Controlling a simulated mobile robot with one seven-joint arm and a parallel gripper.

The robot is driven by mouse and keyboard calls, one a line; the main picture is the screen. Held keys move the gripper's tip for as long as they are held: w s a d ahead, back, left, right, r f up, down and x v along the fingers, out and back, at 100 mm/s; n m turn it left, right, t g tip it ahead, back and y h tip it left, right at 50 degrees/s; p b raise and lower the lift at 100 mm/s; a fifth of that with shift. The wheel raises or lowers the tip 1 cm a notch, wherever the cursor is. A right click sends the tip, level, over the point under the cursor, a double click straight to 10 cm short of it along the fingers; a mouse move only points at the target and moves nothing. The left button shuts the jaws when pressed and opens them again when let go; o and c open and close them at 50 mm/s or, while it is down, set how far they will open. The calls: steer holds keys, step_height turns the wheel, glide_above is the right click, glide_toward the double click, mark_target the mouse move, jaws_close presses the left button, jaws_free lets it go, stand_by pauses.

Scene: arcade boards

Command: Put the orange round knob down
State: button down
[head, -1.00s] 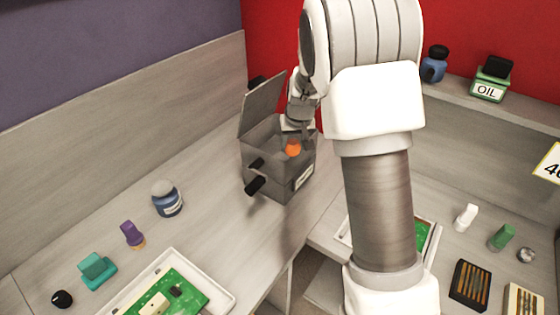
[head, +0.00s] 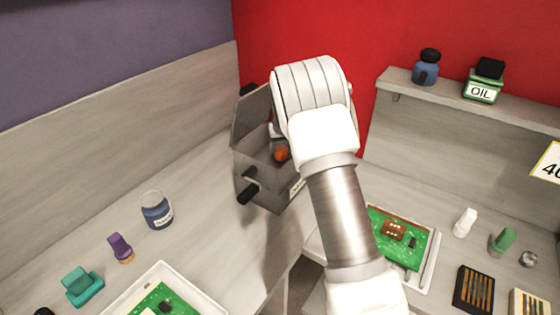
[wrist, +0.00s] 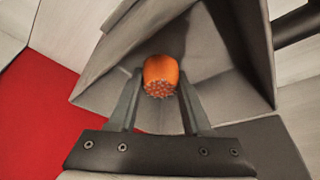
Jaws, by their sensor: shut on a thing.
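The orange round knob (wrist: 160,72) is between the two fingers of my gripper (wrist: 160,88) in the wrist view. My gripper is shut on it. In the head view the knob (head: 281,154) shows as a small orange spot inside the mouth of the grey open box (head: 262,184). In the wrist view the box's bare inner walls (wrist: 215,55) lie beyond the knob. I cannot tell whether the knob touches the box floor. My arm hides most of the gripper and the right part of the box in the head view.
The box's raised lid (head: 249,120) stands close to my arm. Black handles (head: 247,193) stick out in front. A blue jar (head: 156,211), purple-topped piece (head: 120,248) and teal piece (head: 83,286) stand on the left bench. A green circuit board (head: 403,238) lies to the right.

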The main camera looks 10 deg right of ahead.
mark_target(281, 160)
steer(key=shift+f, duration=2.15)
steer(key=c, duration=0.6)
jaws_free()
